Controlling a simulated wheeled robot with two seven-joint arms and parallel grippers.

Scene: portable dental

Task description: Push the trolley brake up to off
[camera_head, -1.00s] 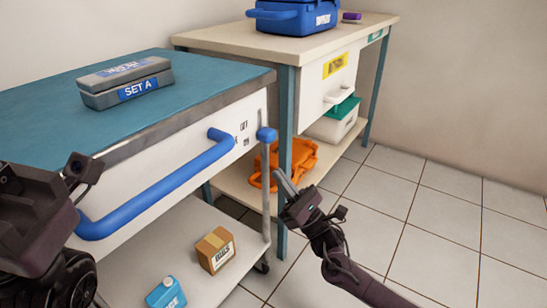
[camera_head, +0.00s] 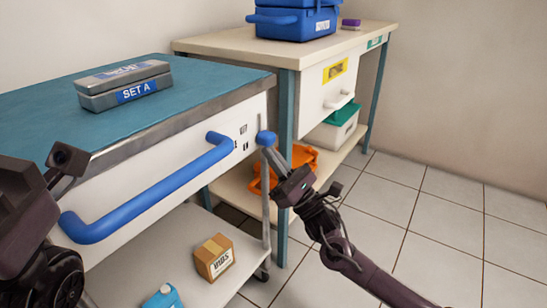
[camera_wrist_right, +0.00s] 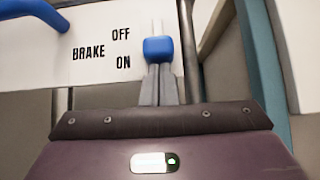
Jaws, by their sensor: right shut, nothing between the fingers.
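The trolley brake is a blue knob (camera_head: 265,138) at the right end of the trolley's white front panel (camera_head: 190,157). In the right wrist view the knob (camera_wrist_right: 158,49) sits below a thin vertical slot, at a height between the printed words OFF and ON. My right gripper (camera_head: 271,150) is shut and empty, with its fingertips directly beneath the knob. In the right wrist view the fingertips (camera_wrist_right: 158,70) meet the knob's underside; whether they press on it I cannot tell.
A blue handle bar (camera_head: 150,190) runs along the trolley front, left of the knob. A SET A case (camera_head: 125,85) lies on the trolley top. A table leg (camera_head: 285,165) stands just right of the knob. The tiled floor (camera_head: 440,225) on the right is clear.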

